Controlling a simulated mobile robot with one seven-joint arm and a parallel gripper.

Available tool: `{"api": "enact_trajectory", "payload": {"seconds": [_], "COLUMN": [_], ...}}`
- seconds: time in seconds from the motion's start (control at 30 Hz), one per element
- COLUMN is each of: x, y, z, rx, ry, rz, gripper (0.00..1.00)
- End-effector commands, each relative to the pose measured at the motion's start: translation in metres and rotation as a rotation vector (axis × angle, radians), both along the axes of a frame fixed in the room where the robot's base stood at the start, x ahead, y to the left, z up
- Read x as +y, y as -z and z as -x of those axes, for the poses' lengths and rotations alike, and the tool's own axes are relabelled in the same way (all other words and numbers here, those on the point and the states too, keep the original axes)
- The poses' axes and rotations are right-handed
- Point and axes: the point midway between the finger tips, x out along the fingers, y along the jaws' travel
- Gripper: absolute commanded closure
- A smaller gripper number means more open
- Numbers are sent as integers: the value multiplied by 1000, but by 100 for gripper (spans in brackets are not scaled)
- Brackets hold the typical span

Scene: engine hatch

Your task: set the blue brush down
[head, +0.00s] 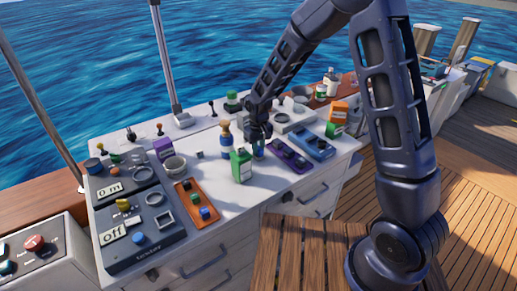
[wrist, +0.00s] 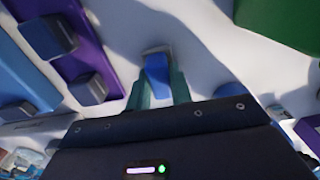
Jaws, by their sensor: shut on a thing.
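My gripper (head: 258,142) is over the white counter, just behind and right of a green bottle and left of a purple tray. In the wrist view its two greenish fingers (wrist: 158,88) are shut on the blue brush (wrist: 157,68). The brush shows as a short blue piece with a pale grey end between the fingertips. White counter surface lies around that end; I cannot tell whether it touches. In the head view the brush cannot be made out clearly at the gripper.
The purple tray (head: 289,155) and a blue tray (head: 313,142) lie to the right. An orange tray (head: 197,204) lies front left. Some white counter (head: 270,181) is bare in front.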

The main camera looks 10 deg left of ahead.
Motion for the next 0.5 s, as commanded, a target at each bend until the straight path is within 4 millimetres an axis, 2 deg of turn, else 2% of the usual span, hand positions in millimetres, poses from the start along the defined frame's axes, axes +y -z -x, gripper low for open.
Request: {"api": "enact_trajectory", "payload": {"seconds": [0.3, 0.33, 0.43, 0.5], "x": [0, 0, 0, 0], "y": [2, 2, 2, 2], "z": [0, 0, 0, 0], "rx": [0, -1, -1, -1], "ry": [0, 0, 0, 0], "rz": [0, -1, -1, -1], "gripper": [100, 77, 57, 57]}}
